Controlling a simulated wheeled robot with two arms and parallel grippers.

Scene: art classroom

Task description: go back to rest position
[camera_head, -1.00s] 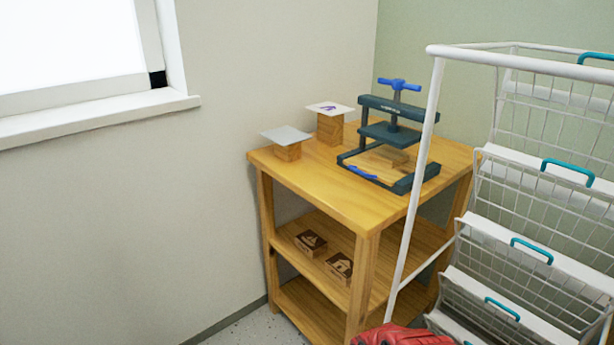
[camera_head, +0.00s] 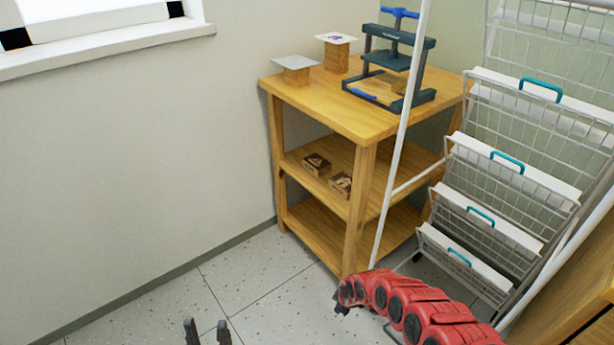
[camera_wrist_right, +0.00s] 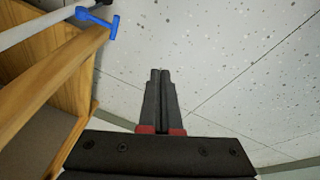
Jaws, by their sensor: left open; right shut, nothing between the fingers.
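My left gripper (camera_head: 206,322) shows at the bottom edge of the head view as two dark fingers standing apart, with nothing between them, over the floor. My right arm, red and jointed, comes in at the lower right of the head view, in front of the wooden shelf table (camera_head: 365,125) and the wire rack. In the right wrist view my right gripper (camera_wrist_right: 160,72) has its dark fingers pressed together, with nothing held, above the speckled floor.
A dark press (camera_head: 395,60) and two wooden blocks with cards on top, one grey (camera_head: 296,63) and one printed (camera_head: 336,39), stand on the table. Two stamped blocks lie on its middle shelf. The white wire rack (camera_head: 510,160) stands close on the right. Floor (camera_head: 260,280) is clear in front.

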